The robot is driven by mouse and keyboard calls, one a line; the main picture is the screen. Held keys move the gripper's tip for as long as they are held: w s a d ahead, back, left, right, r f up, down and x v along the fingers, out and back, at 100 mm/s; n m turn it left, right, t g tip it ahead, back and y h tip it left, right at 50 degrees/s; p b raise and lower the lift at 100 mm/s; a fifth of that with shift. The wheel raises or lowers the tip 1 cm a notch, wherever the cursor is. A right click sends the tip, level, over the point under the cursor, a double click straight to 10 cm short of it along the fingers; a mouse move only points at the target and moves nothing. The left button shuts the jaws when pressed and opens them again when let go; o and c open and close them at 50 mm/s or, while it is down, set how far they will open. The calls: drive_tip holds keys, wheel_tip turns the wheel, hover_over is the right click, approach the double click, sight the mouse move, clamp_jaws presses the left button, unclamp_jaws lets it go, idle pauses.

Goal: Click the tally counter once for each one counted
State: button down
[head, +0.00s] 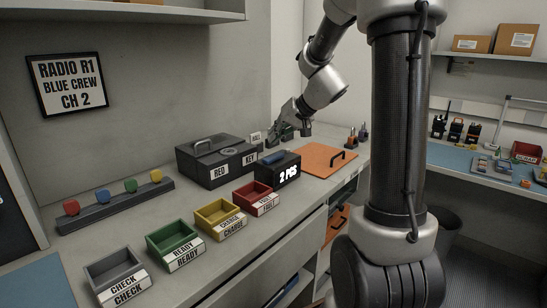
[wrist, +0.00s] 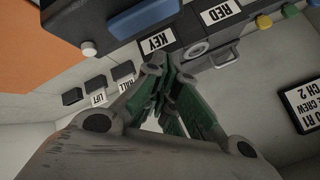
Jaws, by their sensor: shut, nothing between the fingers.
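The tally counter (head: 278,170) is a dark box on the bench with a blue button (head: 272,157) on top and a lit front display reading "2 PCS". My gripper (head: 284,132) is behind and above the counter, near the right end of the dark lidded box, apart from the button. In the wrist view its green-padded fingers (wrist: 165,72) are together with nothing between them.
The dark box (head: 215,165) labelled RED and KEY stands left of the counter. Red (head: 256,196), yellow (head: 218,218), green (head: 175,243) and grey (head: 115,275) labelled trays line the front. An orange board (head: 315,160) with a handle lies right. Several coloured knobs stand on a rack (head: 120,202).

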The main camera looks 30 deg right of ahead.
drive_tip(key=shift+r, duration=1.15)
drive_tip(key=m+g, duration=0.1)
drive_tip(key=g, duration=0.1)
hover_over(282, 164)
wheel_tip(282, 164, down, 3)
drive_tip(key=shift+f, duration=0.2)
drive_tip(key=s+a+r+n+g+h, duration=0.1)
drive_tip(key=s+r+n+h, duration=0.1)
drive_tip(key=s, duration=1.1)
drive_tip(key=s+a+r+n+g+h, duration=0.1)
drive_tip(key=s+n+h, duration=0.1)
drive_tip(key=s, duration=1.2)
drive_tip(key=shift+s+r, duration=0.25)
drive_tip(key=shift+r, duration=0.1)
